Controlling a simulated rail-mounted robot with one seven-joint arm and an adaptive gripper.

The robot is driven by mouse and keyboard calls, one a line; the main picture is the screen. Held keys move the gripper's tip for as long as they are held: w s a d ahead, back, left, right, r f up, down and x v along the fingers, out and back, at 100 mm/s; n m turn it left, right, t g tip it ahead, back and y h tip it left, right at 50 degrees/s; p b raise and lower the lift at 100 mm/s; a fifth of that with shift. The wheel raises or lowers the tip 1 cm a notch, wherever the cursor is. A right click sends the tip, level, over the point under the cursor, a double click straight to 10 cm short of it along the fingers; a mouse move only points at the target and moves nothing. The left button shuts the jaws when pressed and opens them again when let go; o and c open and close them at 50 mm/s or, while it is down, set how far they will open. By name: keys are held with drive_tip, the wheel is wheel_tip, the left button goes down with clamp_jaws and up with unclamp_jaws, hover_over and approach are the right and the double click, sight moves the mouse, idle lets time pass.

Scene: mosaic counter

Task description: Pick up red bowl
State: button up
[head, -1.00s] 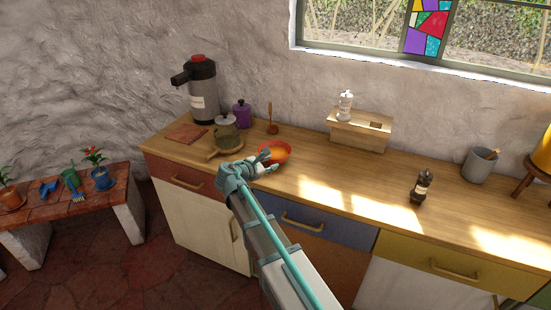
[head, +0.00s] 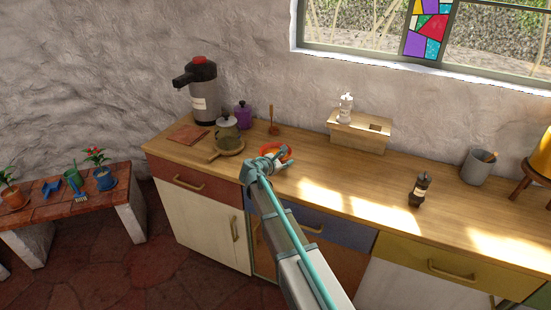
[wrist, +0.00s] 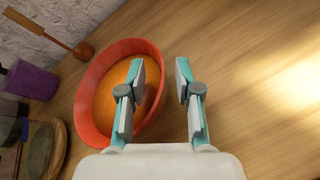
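The red bowl (wrist: 88,92), orange inside, sits on the wooden counter in the wrist view. In the head view the red bowl (head: 288,152) is mostly hidden behind my gripper (head: 276,161). My gripper (wrist: 160,72) is open in the wrist view. Its left finger overlaps the bowl's inside and its right finger is over bare wood, so the bowl's right wall runs between the two fingers. I cannot tell how far down the fingers reach or whether they touch the wall.
Left of the bowl are a round board (head: 231,147) with a glass pot (head: 227,127), a purple canister (head: 243,115) and a wooden utensil (head: 273,122). A large dispenser (head: 203,95) stands behind. A wooden box (head: 358,132) is back right.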

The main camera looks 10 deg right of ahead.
drive_tip(key=shift+c, duration=0.3)
drive_tip(key=shift+d, duration=0.1)
clamp_jaws()
drive_tip(key=shift+r, duration=0.1)
